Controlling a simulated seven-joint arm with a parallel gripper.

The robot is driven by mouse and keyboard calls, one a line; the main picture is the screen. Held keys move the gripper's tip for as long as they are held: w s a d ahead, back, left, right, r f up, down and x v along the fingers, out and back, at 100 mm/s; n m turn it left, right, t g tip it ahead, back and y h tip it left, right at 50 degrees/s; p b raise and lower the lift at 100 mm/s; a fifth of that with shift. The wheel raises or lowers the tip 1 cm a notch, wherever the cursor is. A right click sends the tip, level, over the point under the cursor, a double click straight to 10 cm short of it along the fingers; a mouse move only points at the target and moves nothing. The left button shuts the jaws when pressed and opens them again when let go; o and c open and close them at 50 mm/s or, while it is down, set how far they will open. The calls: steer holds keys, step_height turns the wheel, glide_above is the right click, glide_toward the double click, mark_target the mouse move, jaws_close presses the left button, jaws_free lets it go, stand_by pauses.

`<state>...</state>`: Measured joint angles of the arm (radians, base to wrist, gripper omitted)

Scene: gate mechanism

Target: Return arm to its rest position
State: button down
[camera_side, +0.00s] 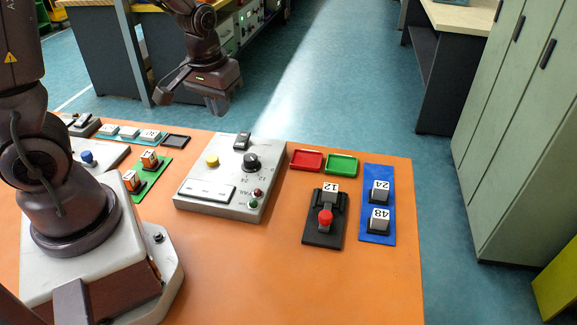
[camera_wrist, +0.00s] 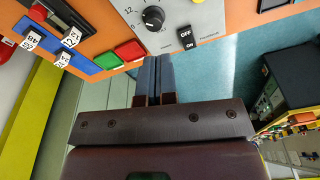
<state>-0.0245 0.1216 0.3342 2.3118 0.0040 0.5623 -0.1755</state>
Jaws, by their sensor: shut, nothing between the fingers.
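My gripper (camera_side: 219,103) hangs in the air above and behind the far edge of the orange table, clear of everything on it. In the wrist view its two fingers (camera_wrist: 158,78) lie side by side, shut with nothing between them. The fingertips appear close to the grey control box in that picture, but the side view shows them apart from it. My arm's base stands at the left of the table, and the middle links of the arm are out of the picture.
The orange table (camera_side: 380,285) holds a grey control box (camera_side: 215,203) with knob and buttons, red (camera_side: 307,160) and green (camera_side: 342,164) trays, a black device (camera_side: 311,229) with block 12, and a blue plate (camera_side: 377,235) with blocks 24 and 48. Green cabinets (camera_side: 525,130) stand right. Blue floor is open behind.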

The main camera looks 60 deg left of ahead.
steer(key=s+d+r+m+t, duration=0.2)
steer(key=s+d+r+m, duration=0.1)
steer(key=r, duration=0.4)
steer(key=s+d+r+m+t+h, duration=0.1)
steer(key=s+d+r+m+t, duration=0.1)
steer(key=s+d+r, duration=0.3)
steer(key=d+r+m, duration=0.1)
steer(key=d+r, duration=0.1)
steer(key=d, duration=0.1)
steer(key=shift+s+r, duration=0.2)
steer(key=shift+s, duration=0.2)
steer(key=c, duration=1.8)
jaws_free()
